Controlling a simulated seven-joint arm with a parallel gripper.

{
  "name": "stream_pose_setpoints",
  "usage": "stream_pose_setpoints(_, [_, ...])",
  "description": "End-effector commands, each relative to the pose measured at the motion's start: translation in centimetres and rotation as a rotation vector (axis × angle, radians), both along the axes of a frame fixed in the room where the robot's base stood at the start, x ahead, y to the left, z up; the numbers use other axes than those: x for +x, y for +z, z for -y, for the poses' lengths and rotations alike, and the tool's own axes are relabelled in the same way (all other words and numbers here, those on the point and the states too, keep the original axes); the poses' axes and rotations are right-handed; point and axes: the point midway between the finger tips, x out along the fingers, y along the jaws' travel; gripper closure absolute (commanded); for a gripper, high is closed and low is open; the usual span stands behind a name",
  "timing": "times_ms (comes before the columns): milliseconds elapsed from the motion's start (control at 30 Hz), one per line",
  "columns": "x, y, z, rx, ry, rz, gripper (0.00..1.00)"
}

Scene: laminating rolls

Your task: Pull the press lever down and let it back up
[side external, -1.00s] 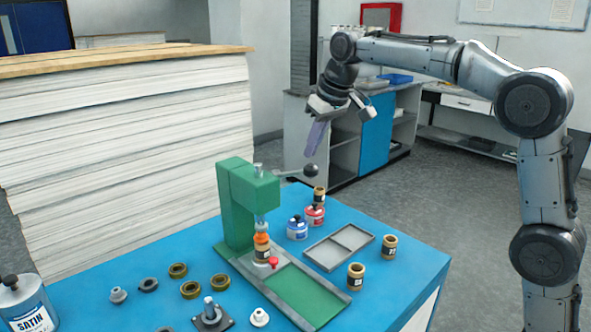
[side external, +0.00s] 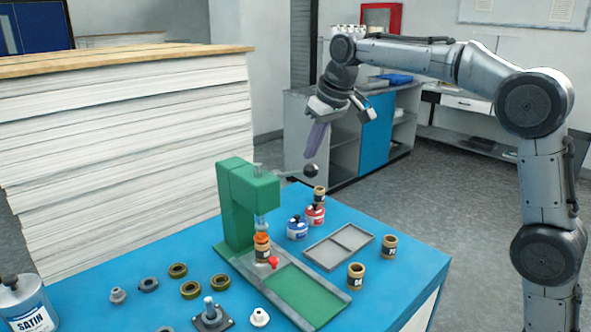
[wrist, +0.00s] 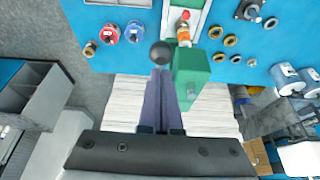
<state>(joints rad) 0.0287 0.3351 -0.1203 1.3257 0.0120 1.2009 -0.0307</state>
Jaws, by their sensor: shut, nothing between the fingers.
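The green press (side external: 236,205) stands on the blue table; it also shows in the wrist view (wrist: 192,68). Its lever ends in a dark ball knob (side external: 311,171), which sticks out to the right of the press head. In the wrist view the knob (wrist: 161,53) appears right at my fingertips. My gripper (side external: 308,155) is shut and empty, pointing down just above the knob. I cannot tell whether the fingers touch it. An orange-topped roll (side external: 262,247) stands upright under the press ram.
A tall paper stack (side external: 120,150) rises behind the table.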

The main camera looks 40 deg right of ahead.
Motion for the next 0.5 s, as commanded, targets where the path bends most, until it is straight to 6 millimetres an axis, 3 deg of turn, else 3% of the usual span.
stream_pose_setpoints(500, [0.0, -1.6, 0.0, 0.0, 0.0, -0.001, 1.0])
